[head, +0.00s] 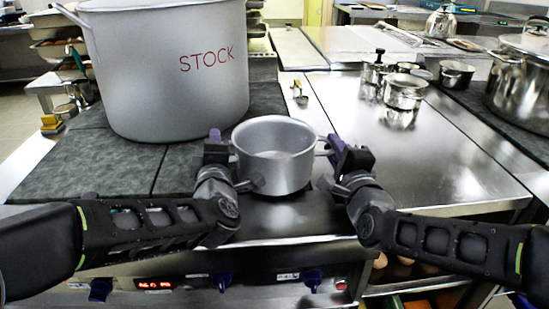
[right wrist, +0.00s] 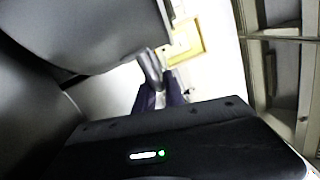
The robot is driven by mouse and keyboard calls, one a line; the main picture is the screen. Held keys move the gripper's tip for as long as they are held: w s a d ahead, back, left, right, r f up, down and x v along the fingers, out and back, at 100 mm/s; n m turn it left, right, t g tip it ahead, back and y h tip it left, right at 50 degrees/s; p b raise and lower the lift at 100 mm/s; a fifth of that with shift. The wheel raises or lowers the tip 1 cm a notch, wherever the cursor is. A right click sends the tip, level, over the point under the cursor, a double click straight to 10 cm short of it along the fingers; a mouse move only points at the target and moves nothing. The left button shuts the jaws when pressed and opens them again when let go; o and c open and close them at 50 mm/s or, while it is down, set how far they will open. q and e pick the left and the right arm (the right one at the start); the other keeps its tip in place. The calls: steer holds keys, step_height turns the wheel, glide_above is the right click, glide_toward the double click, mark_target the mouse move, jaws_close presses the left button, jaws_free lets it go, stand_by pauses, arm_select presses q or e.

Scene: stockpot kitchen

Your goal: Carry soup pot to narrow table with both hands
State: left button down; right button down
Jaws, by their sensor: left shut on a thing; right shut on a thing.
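The soup pot (head: 274,170) is a small grey metal pot, open at the top, in the middle of the head view at the front of the stove top. It looks upright; whether it touches the surface cannot be told. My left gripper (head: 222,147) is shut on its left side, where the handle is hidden. My right gripper (head: 333,150) is shut on its right handle. In the right wrist view a grey handle (right wrist: 151,70) runs down between the dark fingertips (right wrist: 160,94). The narrow table cannot be clearly identified.
A large pot marked STOCK (head: 165,75) stands behind left on the dark stove top (head: 105,165). Small steel pots (head: 405,91) stand on the steel counter (head: 450,165) to the right. A big lidded pot (head: 522,85) is at far right. Blue knobs (head: 223,281) line the stove front.

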steer(key=shift+r+p, duration=2.5)
steer(key=shift+r, duration=0.15)
steer(key=shift+f, duration=0.15)
